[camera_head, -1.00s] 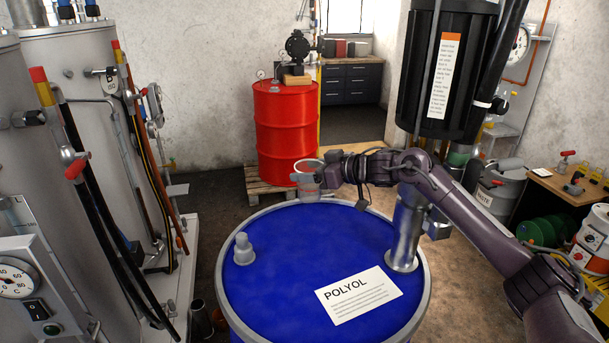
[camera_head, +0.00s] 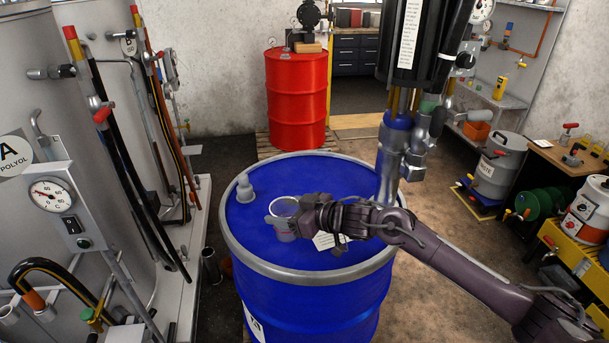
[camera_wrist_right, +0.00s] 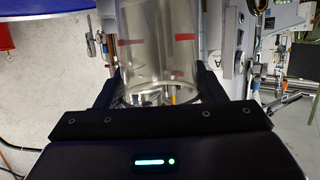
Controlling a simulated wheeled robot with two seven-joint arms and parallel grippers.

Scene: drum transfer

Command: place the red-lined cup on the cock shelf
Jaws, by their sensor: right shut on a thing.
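The red-lined cup (camera_head: 286,206) is clear, with short red marks on its wall; it also shows large in the right wrist view (camera_wrist_right: 158,45). My right gripper (camera_head: 284,228) is shut around the cup's sides and holds it over the blue drum's lid in the head view. In the wrist view its two fingers (camera_wrist_right: 158,90) are on either side of the cup. A small grey plate (camera_head: 192,150) sticks out by the left tank pipes; I cannot tell whether it is the cock shelf. My left gripper is not in view.
The blue drum (camera_head: 310,300) stands in the middle, with a grey cap (camera_head: 244,188) and a metal pump tube (camera_head: 390,165) on its lid. Grey tanks with hoses and a gauge box (camera_head: 58,205) fill the left. A red drum (camera_head: 297,95) stands behind.

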